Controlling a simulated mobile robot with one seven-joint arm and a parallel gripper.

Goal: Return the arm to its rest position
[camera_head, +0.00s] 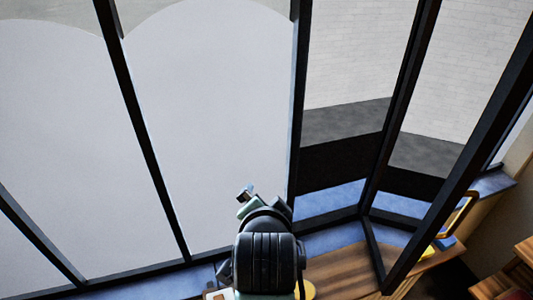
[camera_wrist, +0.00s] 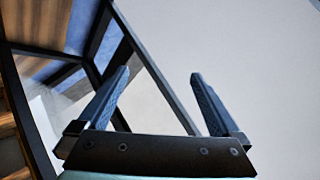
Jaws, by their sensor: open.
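My gripper (camera_wrist: 160,90) shows in the wrist view with its two fingers spread apart and nothing between them. Behind the fingers are a dark window frame and a pale pane. In the head view my arm stands up at the bottom centre, in front of the windows. The gripper's fingers are hard to make out there, as the arm's dark links hide most of them.
Tall windows with dark frames (camera_head: 140,120) fill most of the head view. A blue sill (camera_head: 335,239) runs below them. A wooden surface (camera_head: 340,272) lies at the bottom, right of my arm. A yellow-framed object (camera_head: 461,216) stands at the right.

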